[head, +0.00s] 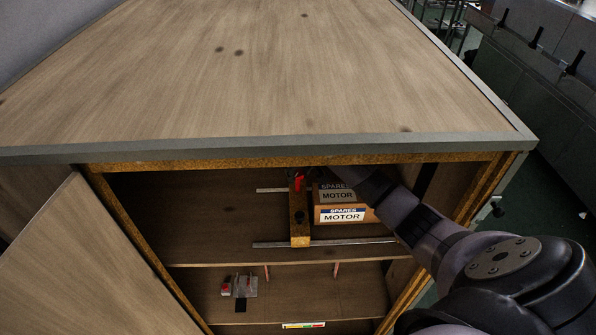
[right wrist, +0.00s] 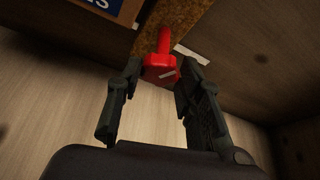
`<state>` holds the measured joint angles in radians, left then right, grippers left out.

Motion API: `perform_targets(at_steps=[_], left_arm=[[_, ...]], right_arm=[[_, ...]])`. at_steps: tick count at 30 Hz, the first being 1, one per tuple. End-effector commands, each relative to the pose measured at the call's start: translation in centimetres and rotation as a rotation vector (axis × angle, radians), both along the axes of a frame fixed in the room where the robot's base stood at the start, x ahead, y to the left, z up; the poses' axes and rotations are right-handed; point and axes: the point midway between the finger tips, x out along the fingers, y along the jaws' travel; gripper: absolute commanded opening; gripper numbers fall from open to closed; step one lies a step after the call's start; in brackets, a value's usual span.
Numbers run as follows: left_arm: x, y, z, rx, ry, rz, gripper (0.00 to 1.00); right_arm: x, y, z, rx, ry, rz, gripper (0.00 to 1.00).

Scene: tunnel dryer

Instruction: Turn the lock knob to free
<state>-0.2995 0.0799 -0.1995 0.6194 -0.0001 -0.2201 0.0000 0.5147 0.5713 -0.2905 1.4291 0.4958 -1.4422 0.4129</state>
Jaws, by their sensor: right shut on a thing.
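The red lock knob (head: 299,183) is on an upright wooden strip (head: 299,215) inside the open cabinet. In the right wrist view the red knob (right wrist: 160,64) sits between the two dark fingers of my right gripper (right wrist: 160,75). A short white mark shows on the knob's face, slightly slanted. My right gripper (head: 326,176) reaches into the cabinet from the right and is shut on the knob. In the head view its fingers are dark and partly lost in shadow under the cabinet's top edge. My left gripper is not in view.
Boxes labelled SPARES MOTOR (head: 342,214) stand close to the right of the strip. Metal rails (head: 325,242) run across the strip's ends. A lower shelf (head: 320,290) holds a small fixture with a red part (head: 226,289). A door panel (head: 85,270) stands open at left.

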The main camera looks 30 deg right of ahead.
Motion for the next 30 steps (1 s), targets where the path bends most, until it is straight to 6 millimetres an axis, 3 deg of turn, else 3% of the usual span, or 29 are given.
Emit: perform_targets(at_steps=[15,30], left_arm=[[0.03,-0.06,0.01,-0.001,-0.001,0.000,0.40],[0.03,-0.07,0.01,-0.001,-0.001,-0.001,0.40]], right_arm=[[0.02,-0.45,0.07,0.000,-0.001,0.392,0.06],[0.02,-0.52,0.04,-0.002,0.000,0.505,0.06]])
